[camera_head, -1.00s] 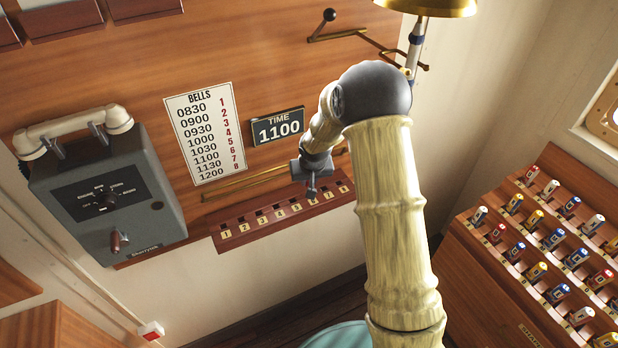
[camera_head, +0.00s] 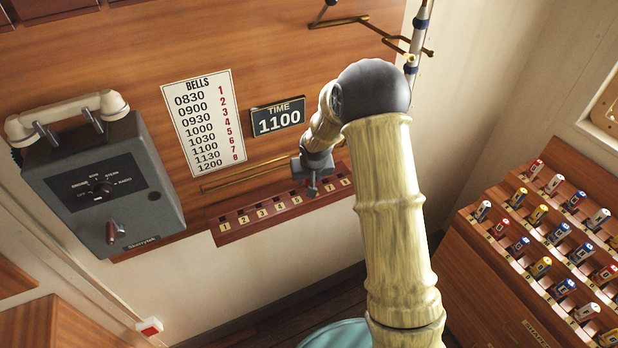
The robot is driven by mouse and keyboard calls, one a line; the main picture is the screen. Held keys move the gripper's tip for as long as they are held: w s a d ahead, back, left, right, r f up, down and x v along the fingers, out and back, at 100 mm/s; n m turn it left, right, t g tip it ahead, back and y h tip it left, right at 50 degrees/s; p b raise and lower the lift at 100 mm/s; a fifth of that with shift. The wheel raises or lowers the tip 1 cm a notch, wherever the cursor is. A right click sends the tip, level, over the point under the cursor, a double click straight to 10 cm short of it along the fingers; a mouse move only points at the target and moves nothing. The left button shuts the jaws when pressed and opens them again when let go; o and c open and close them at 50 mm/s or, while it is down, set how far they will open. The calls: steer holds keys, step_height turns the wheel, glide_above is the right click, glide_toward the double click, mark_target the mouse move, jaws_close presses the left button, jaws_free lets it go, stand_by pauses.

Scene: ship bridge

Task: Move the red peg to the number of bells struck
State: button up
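The dark red rail (camera_head: 232,238) runs along the bottom of the wall panel, with slots above number tags from 1 on the left to 8 on the right. My gripper (camera_head: 313,191) points down at the rail around slot 6 and covers that tag. Its fingers are too small to tell open from shut. I cannot make out the red peg; my gripper may hide it. The white BELLS chart (camera_head: 203,122) lists times beside red numbers. The black TIME sign (camera_head: 278,118) reads 1100.
A grey telephone box (camera_head: 100,190) hangs left of the chart. A brass bar (camera_head: 230,180) runs just above the rail. A wooden rack (camera_head: 480,280) with several colored pegs or plugs stands at the right. A brass lever rod (camera_head: 350,20) is at the top.

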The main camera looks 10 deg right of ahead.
steer(key=shift+o, duration=0.4)
steer(key=shift+a, duration=0.1)
steer(key=shift+r, duration=0.1)
steer(key=b+v, duration=0.4)
steer(key=v, duration=1.3)
steer(key=shift+r, duration=0.1)
steer(key=shift+s, duration=0.15)
steer(key=s+d+f+g, duration=0.1)
steer(key=s+f, duration=0.3)
steer(key=s, duration=0.6)
steer(key=s+d+f+g, duration=0.1)
steer(key=s+d+f, duration=0.3)
steer(key=s, duration=0.7)
steer(key=shift+f+m, duration=0.15)
steer(key=shift+m, duration=0.15)
